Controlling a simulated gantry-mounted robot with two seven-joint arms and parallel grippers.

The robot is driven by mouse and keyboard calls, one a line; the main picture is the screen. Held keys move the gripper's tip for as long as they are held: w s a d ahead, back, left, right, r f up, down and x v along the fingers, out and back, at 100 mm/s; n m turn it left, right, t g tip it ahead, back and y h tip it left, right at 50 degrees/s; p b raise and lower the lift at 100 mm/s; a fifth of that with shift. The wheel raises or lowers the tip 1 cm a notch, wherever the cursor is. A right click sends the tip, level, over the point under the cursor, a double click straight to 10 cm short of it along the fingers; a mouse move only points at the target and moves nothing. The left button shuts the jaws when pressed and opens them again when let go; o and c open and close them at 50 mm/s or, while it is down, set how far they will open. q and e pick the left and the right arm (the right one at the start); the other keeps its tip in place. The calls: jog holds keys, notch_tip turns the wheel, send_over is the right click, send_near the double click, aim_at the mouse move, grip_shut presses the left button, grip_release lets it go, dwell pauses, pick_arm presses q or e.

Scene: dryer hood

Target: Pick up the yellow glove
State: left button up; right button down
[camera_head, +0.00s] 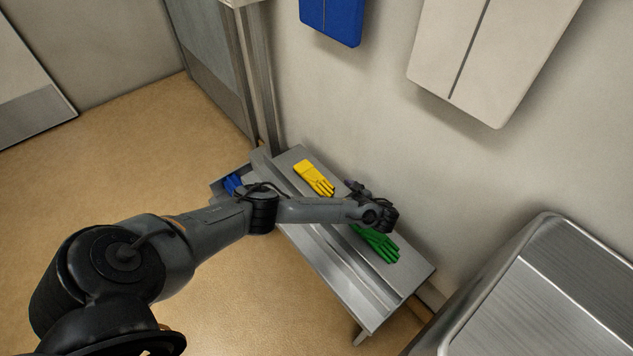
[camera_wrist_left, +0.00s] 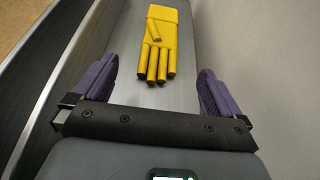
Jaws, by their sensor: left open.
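The yellow glove (camera_head: 315,178) lies flat on the grey metal bench (camera_head: 345,283), toward its far end. In the left wrist view the yellow glove (camera_wrist_left: 161,45) lies ahead of my left gripper, its fingers pointing toward me. My left gripper (camera_wrist_left: 155,98) is open and empty, with its two purple fingers on either side of the line to the glove and apart from it. In the head view my left gripper (camera_head: 354,187) is over the bench, between the yellow glove and the green glove, its fingertips small and partly hidden. My right gripper does not show.
A green glove (camera_head: 377,243) lies on the bench, partly hidden by my left arm. A blue item (camera_head: 233,183) sits on the lower left part of the bench. The wall stands close behind, and a metal unit (camera_head: 560,290) is at the right.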

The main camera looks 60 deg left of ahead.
aim_at(321, 182)
pick_arm(q)
jog(key=x, duration=0.1)
jog(key=b+x, duration=0.1)
jog(key=x, duration=0.2)
jog(key=shift+w+a+b, duration=0.2)
jog(key=shift+w+b, duration=0.05)
jog(key=shift+b, duration=0.1)
jog(key=shift+s+a+f, duration=0.25)
jog(key=shift+a+f+b, duration=0.45)
jog(key=shift+a+b, duration=0.05)
jog(key=shift+b, duration=0.4)
jog(key=b+x, duration=0.2)
jog(key=x, duration=0.1)
jog(key=shift+s, duration=0.15)
jog(key=shift+a, duration=0.3)
jog(key=shift+r, duration=0.1)
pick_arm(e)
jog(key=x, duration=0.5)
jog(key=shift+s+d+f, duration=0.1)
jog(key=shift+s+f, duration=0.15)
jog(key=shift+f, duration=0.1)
pick_arm(q)
jog(key=shift+d, duration=0.15)
jog(key=c, duration=1.1)
